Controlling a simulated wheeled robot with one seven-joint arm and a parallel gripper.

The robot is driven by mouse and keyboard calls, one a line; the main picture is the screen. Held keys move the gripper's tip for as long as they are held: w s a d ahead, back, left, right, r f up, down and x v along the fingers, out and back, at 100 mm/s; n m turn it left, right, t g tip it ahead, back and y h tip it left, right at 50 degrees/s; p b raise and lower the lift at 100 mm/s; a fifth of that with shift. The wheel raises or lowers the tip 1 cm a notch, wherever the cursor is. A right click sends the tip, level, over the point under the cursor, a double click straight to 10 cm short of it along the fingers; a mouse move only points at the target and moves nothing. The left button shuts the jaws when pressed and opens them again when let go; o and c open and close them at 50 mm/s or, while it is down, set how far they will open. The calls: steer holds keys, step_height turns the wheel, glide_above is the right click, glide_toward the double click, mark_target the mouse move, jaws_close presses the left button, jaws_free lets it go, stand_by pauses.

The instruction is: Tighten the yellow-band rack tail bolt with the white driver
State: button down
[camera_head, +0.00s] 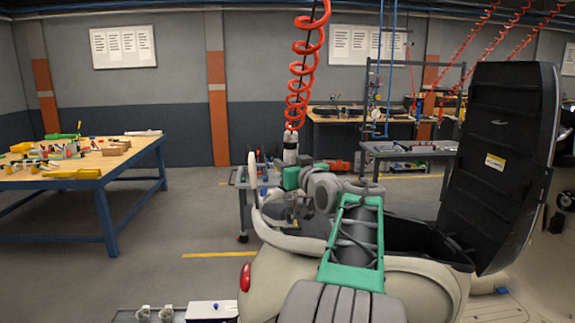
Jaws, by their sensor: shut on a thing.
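The white driver (290,149) hangs upright at the end of a red coiled hose (300,75), above the scooter's tail. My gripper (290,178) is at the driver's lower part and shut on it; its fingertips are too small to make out. The scooter's rear rack (300,243) is a pale curved rail at the tail, partly behind my arm. A small yellowish spot shows within the rail below my gripper, but I cannot tell whether it is the yellow band. The tail bolt and the driver's tip cannot be made out, so contact between them is unclear.
The scooter's black seat (500,160) stands raised at the right, with a red tail light (245,277) at the left. A tool cart (242,180) stands behind the rack. A blue-legged workbench (85,180) is at the left, with open floor between.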

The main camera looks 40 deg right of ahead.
mark_target(288, 141)
steer(key=shift+f+b, duration=0.4)
stand_by(0.5)
steer(key=shift+f+b, duration=0.15)
steer(key=shift+b, duration=0.65)
steer(key=shift+r, duration=0.25)
stand_by(1.0)
steer(key=shift+b, duration=0.5)
steer(key=shift+r, duration=0.65)
stand_by(0.4)
steer(key=shift+r+p, duration=1.9)
steer(key=shift+r, duration=0.9)
